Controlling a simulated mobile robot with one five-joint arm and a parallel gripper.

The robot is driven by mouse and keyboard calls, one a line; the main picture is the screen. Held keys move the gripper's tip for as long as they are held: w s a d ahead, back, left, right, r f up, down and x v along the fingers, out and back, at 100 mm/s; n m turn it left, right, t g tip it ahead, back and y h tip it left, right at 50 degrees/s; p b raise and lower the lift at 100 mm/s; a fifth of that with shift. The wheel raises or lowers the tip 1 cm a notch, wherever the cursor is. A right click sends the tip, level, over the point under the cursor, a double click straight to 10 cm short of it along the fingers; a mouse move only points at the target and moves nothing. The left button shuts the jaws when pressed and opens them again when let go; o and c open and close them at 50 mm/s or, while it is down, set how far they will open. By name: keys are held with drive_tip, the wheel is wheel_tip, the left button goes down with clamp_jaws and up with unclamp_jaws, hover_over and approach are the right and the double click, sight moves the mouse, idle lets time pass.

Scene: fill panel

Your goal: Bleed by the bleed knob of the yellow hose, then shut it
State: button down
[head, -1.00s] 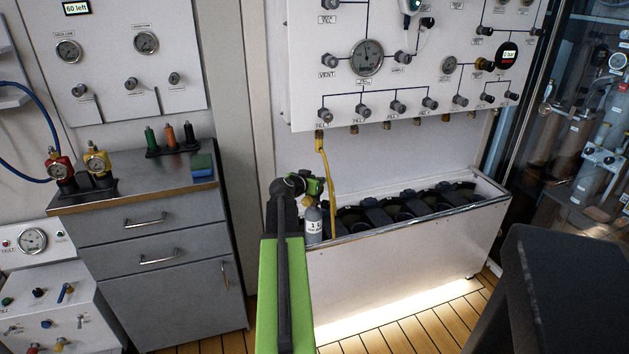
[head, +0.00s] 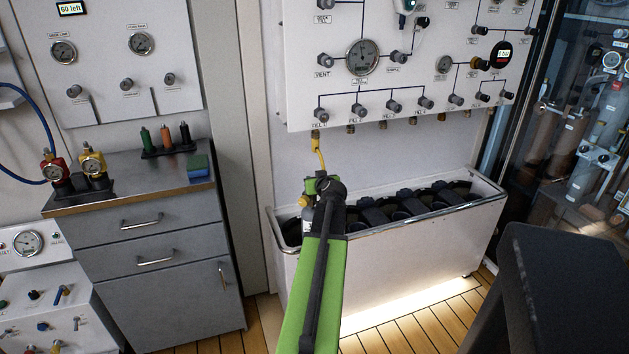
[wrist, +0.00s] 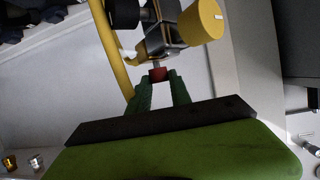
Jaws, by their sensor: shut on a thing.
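The yellow hose (head: 319,153) hangs from the leftmost fill outlet of the wall panel and runs down behind my arm. In the wrist view the hose (wrist: 108,45) passes at the left of a dark valve block (wrist: 160,40) with a large yellow knob (wrist: 201,21) on its right. A small red knob (wrist: 157,73), which looks like the bleed knob, sticks out of the block toward me. My gripper (wrist: 159,80) has its green fingertips on both sides of this red knob, shut on it. In the head view my arm hides most of the valve and the cylinder under it.
A white trough (head: 420,240) with several dark cylinder holders stands below the panel (head: 300,60). A grey cabinet (head: 150,235) is at the left, and a dark block (head: 560,280) is at the front right. Open wooden floor lies between them.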

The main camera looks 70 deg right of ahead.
drive_tip(key=shift+f+n+t+y, duration=0.1)
drive_tip(key=shift+n+t+y, duration=0.4)
drive_tip(key=c, duration=1.2)
unclamp_jaws()
drive_tip(key=shift+o, duration=0.2)
